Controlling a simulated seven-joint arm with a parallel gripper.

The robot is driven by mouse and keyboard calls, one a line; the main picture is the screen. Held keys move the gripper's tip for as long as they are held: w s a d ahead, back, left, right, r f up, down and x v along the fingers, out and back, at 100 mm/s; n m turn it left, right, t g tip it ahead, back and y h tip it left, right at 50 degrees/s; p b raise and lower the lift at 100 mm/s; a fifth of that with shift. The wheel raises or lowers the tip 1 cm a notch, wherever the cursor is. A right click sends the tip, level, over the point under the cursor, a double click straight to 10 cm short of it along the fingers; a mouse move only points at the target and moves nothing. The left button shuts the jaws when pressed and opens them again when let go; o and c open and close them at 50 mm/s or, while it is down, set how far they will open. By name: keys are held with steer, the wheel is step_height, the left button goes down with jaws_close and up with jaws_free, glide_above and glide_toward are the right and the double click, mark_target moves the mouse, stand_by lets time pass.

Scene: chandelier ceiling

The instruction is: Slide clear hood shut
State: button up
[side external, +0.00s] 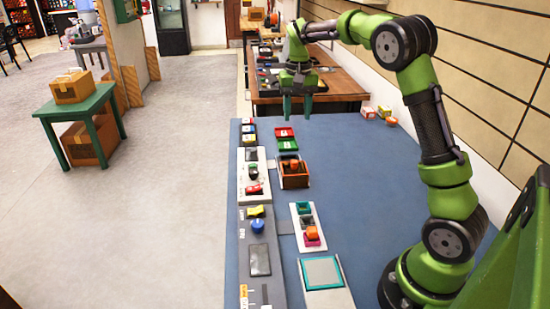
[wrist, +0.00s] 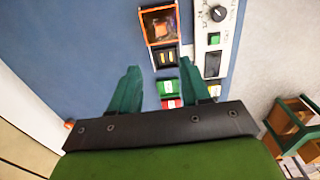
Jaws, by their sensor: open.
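My gripper (side external: 297,112) is open and empty in the side external view, fingers pointing down, above the far end of the blue table. Its two green fingers (wrist: 160,78) stand apart in the wrist view. An orange-brown open box (side external: 294,182) sits on the table, nearer the side camera than my gripper. The box (wrist: 147,30) also shows at the top of the wrist view, with an orange piece inside.
Red (side external: 285,132) and green (side external: 288,144) switch blocks lie between gripper and box. A white control panel (side external: 246,187) and a grey panel (side external: 257,232) line the left edge. The blue tabletop (side external: 360,195) right of the devices is mostly clear.

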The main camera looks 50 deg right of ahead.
mark_target(294, 161)
steer(key=f, duration=1.5)
steer(key=shift+a+f, duration=0.2)
steer(key=shift+f, duration=0.05)
steer(key=shift+c, duration=0.5)
jaws_close()
